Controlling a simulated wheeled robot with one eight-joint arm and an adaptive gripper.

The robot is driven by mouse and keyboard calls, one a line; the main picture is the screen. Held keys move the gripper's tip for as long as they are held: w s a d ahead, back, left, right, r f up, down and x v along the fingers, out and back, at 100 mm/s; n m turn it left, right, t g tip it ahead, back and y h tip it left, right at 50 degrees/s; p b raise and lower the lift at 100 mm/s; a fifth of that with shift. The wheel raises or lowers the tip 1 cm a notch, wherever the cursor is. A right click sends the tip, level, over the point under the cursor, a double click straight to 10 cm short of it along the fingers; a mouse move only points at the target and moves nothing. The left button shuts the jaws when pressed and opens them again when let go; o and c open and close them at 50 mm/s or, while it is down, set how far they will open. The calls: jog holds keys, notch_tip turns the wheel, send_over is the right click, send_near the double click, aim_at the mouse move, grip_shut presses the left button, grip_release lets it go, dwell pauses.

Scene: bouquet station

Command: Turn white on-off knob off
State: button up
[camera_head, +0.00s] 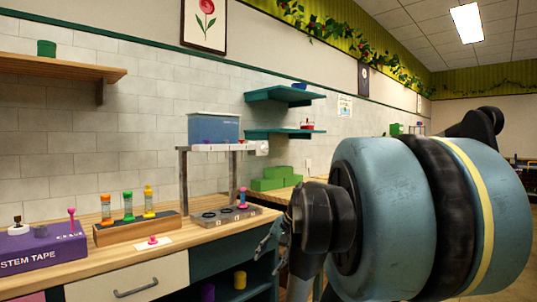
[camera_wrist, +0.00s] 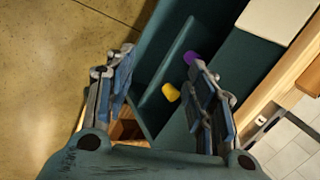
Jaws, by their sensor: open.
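A small white part (camera_head: 262,148), which looks like the white knob, sits at the right end of the white bar under a blue water tank (camera_head: 214,128) on a metal stand. It is too small to tell which way it is turned. My gripper (camera_head: 272,240) is low in front of the counter, below and apart from the white part, and partly hidden by my arm. In the wrist view my gripper (camera_wrist: 160,60) is open and empty, its fingers spread over the floor and the open cabinet. The white part is not in the wrist view.
The wooden counter (camera_head: 75,272) holds a purple box (camera_head: 45,246), a wooden rack (camera_head: 137,230) of coloured tubes and a grey tray (camera_head: 226,215) under the stand. Yellow (camera_wrist: 171,92) and purple (camera_wrist: 191,54) items lie in the cabinet. Green blocks (camera_head: 276,178) stand behind.

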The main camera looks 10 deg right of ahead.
jog(key=w+r+m+t+y, duration=0.25)
jog(key=w+r+m, duration=0.35)
jog(key=w+r, duration=0.45)
jog(key=m+t+y, duration=0.5)
jog(key=m+t, duration=0.3)
jog(key=m, duration=0.5)
send_near(267, 150)
jog(key=shift+h, duration=0.25)
jog(key=x, duration=0.8)
jog(key=shift+w+a+r, duration=0.1)
jog(key=shift+a+r, duration=0.15)
jog(key=shift+a, duration=0.1)
jog(key=shift+c, duration=0.5)
jog(key=c, duration=1)
